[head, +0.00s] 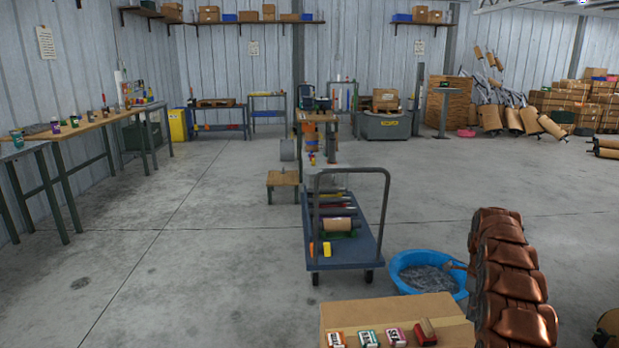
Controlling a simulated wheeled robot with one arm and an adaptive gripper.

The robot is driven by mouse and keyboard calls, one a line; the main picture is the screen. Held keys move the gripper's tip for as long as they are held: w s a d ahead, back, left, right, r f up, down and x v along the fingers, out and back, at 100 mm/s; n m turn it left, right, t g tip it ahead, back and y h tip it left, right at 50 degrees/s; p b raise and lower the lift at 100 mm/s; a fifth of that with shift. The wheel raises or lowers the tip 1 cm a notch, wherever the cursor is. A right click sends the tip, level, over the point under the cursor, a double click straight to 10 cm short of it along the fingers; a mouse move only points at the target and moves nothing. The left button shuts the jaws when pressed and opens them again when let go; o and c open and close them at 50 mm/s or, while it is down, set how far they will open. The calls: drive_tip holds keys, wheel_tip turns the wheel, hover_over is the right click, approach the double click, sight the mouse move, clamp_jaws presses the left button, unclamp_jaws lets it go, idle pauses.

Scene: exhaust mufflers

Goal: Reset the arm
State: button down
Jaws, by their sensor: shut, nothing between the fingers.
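Neither my arm nor my gripper can be made out in the head view, so the arm's pose and the state of the jaws do not show. A blue platform cart (372,247) with a grey push handle stands on the floor right of the middle. It carries a tan and dark cylindrical part (338,224) and small yellow items (327,249).
A cardboard box (385,318) with small packets on top is close in front. A blue tub (428,271) and stacked copper-brown parts (508,280) stand at right. A long workbench (90,124) lines the left wall. The floor at left centre is clear.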

drive_tip(key=s+a+r+n, duration=0.7)
drive_tip(key=s+a, duration=0.2)
drive_tip(key=a, duration=0.1)
drive_tip(key=s+a+r+n, duration=0.7)
drive_tip(key=s+a+r, duration=0.1)
drive_tip(key=s+a, duration=0.1)
drive_tip(key=s+a+f+n, duration=0.1)
drive_tip(key=s+a+n, duration=0.25)
drive_tip(key=s, duration=0.65)
drive_tip(key=s+a+f+n+g, duration=0.15)
drive_tip(key=s+n, duration=0.35)
drive_tip(key=s, duration=0.5)
drive_tip(key=s+a+n, duration=0.4)
drive_tip(key=s+n, duration=0.1)
drive_tip(key=s, duration=0.5)
wheel_tip(320, 180, up, 19)
drive_tip(key=t+p, duration=0.1)
drive_tip(key=p, duration=1.7)
drive_tip(key=shift+w+r, duration=0.2)
drive_tip(key=shift+w, duration=0.15)
